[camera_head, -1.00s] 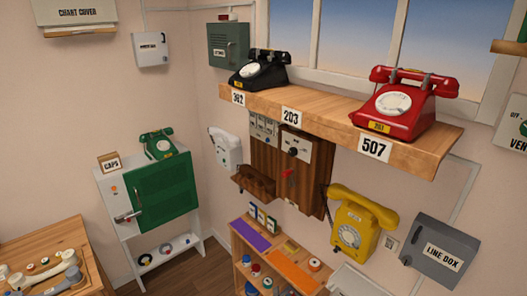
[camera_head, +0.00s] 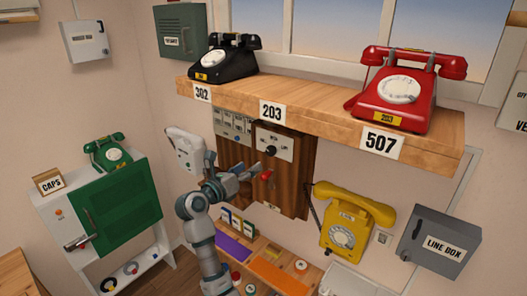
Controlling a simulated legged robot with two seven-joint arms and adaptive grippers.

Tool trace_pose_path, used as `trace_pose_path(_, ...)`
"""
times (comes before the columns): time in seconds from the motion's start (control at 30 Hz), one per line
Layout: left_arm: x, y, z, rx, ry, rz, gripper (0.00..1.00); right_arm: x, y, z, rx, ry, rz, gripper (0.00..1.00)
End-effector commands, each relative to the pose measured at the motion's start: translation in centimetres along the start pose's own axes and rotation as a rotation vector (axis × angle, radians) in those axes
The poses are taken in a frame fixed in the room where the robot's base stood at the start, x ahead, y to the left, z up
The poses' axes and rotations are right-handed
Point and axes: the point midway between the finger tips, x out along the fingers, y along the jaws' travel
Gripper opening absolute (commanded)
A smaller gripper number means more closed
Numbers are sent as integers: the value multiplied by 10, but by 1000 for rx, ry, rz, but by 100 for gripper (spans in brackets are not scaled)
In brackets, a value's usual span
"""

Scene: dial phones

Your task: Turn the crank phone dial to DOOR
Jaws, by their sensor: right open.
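The crank phone (camera_head: 296,180) is a brown wooden wall box under the shelf. Lettering around the knob is too small to read. My right gripper (camera_head: 257,172) is open and empty, its fingers pointing right. My arm covers the brown part at the lower left. My left gripper is not in view.
A wooden shelf (camera_head: 330,118) above bears a black phone (camera_head: 226,60) and a red phone (camera_head: 405,90). A yellow phone (camera_head: 350,222) and a grey line box (camera_head: 440,243) are at right. A low wooden shelf unit (camera_head: 268,250) stands below. A green cabinet (camera_head: 125,205) is left.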

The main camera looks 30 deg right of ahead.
Motion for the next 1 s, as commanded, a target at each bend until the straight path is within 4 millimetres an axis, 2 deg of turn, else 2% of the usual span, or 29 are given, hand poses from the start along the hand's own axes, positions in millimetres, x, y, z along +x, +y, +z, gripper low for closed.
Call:
trace_pose_path(0.03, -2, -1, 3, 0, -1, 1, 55, 12, 0, 3, -4, -2, -5, 64)
trace_pose_path(0.2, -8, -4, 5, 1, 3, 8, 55, 42, 2, 7, -9, -11, -8, 64)
trace_pose_path(0.6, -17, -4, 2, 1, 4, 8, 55, 104, 3, 6, -8, -11, -4, 64)
trace_pose_path(0.8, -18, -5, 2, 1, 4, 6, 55, 116, 1, 2, -6, -5, -2, 64)
trace_pose_path(0.97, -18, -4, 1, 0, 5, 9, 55, 114, 2, 3, -6, -7, -3, 64)
trace_pose_path(1.0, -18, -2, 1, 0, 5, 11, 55, 112, 2, 4, -7, -8, -3, 54)
